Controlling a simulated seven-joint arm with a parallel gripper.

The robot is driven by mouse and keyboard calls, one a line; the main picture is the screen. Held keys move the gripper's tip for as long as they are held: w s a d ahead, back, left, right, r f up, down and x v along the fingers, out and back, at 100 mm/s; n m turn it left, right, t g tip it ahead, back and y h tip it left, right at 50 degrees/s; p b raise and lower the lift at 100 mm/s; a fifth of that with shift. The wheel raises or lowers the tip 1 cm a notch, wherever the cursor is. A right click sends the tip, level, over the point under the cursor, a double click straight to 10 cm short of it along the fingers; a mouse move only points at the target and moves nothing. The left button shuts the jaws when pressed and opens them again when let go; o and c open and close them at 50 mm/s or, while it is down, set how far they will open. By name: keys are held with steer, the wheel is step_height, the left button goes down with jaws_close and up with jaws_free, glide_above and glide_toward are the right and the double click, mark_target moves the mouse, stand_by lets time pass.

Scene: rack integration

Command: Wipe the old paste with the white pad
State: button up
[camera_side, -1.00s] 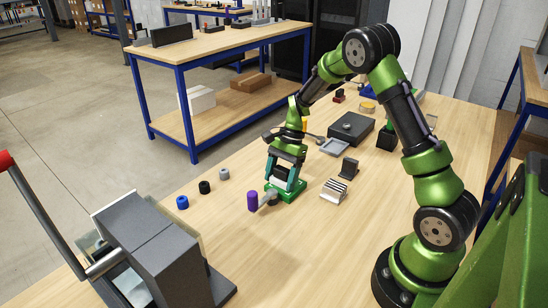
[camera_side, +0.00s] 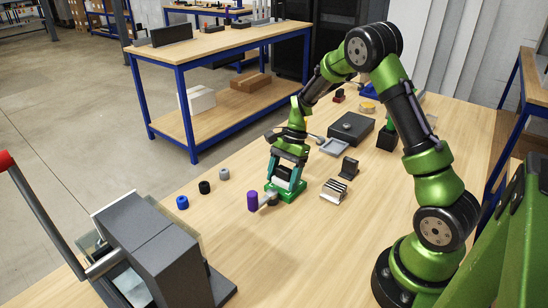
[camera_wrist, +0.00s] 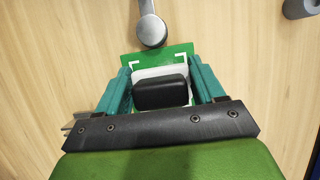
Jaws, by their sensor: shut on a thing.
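My gripper (camera_side: 284,181) is over the green board (camera_side: 287,195) on the wooden table. In the wrist view, its two teal fingers (camera_wrist: 161,88) are shut on the black grip (camera_wrist: 160,94) of the white pad (camera_wrist: 157,73). The pad lies flat over the green board (camera_wrist: 178,53), and its white edge shows around the grip. White corner marks show on the board. I see no old paste; the pad and fingers cover most of the board.
A grey round-ended tool (camera_wrist: 150,30) lies against the board's edge, near a purple cylinder (camera_side: 252,201). Blue, black and grey rings (camera_side: 182,202) lie to the left. A finned metal block (camera_side: 334,190) stands to the right.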

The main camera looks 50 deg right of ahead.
steer(key=a, duration=0.3)
steer(key=shift+a+f, duration=0.1)
steer(key=shift+f, duration=0.05)
steer(key=d, duration=0.7)
steer(key=shift+d, duration=0.2)
step_height(320, 180, up, 8)
stand_by(0.4)
stand_by(0.4)
